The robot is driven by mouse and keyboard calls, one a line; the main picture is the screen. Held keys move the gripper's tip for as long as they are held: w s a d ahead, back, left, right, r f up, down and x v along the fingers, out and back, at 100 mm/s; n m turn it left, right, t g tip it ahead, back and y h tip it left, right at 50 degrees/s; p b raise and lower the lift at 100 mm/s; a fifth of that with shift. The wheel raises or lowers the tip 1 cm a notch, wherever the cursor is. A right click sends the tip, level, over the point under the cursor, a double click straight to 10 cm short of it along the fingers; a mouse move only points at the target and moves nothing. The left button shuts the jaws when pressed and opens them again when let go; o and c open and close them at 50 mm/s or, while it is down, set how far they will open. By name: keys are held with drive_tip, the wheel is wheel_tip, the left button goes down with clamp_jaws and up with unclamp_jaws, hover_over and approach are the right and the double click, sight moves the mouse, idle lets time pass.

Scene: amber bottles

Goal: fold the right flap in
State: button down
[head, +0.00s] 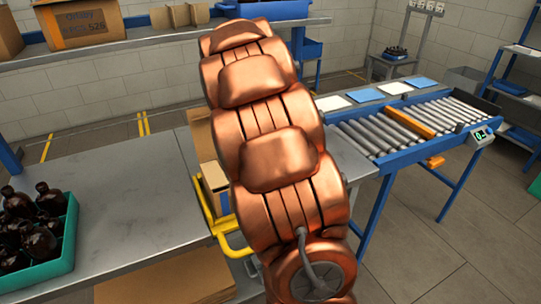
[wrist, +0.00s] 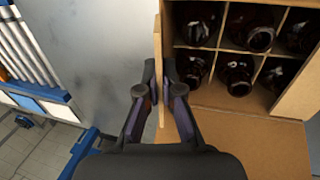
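An open cardboard carton (wrist: 286,129) fills the right of the wrist view, with dividers and several dark amber bottles (wrist: 237,79) in its cells. One flap (wrist: 158,42) stands nearly edge-on along the carton's left side. My gripper (wrist: 159,78) has a finger on each side of this flap, close against it, and appears shut on it. Another flap (wrist: 256,143) is folded outward at the bottom right. I cannot tell from these views alone which flap is the right one. In the head view my copper arm hides most of the carton (head: 215,178) and the gripper.
A teal crate (head: 60,255) of amber bottles stands on the grey metal table (head: 130,190) at left. A yellow frame (head: 232,250) is beside the carton. A roller conveyor (head: 385,135) with blue and white pads lies at right. The table between crate and carton is clear.

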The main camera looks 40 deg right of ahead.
drive_tip(key=h+b, duration=0.1)
drive_tip(key=a+g+h+b, duration=0.1)
drive_tip(key=h, duration=0.1)
drive_tip(key=f+h+b, duration=0.1)
drive_tip(key=b, duration=0.1)
drive_tip(key=shift+w+a+f+h, duration=0.1)
drive_tip(key=shift+w+a+h, duration=0.15)
drive_tip(key=shift+w+h, duration=0.05)
drive_tip(key=h+b, duration=0.1)
drive_tip(key=g+h+b, duration=0.1)
drive_tip(key=h+b, duration=0.1)
drive_tip(key=shift+a+f+g, duration=0.3)
drive_tip(key=shift+a+f, duration=0.05)
drive_tip(key=shift+w+a+f+g+h+b, duration=0.1)
drive_tip(key=shift+g+h+b, duration=0.05)
drive_tip(key=shift+h+b, duration=0.4)
drive_tip(key=shift+a+f+g+h+b, duration=0.1)
drive_tip(key=shift+g+h+b, duration=0.05)
drive_tip(key=shift+h+b, duration=0.35)
drive_tip(key=shift+h, duration=0.25)
drive_tip(key=c, duration=1.3)
unclamp_jaws()
drive_tip(key=shift+c, duration=0.2)
drive_tip(key=v, duration=1.2)
drive_tip(key=shift+w, duration=0.1)
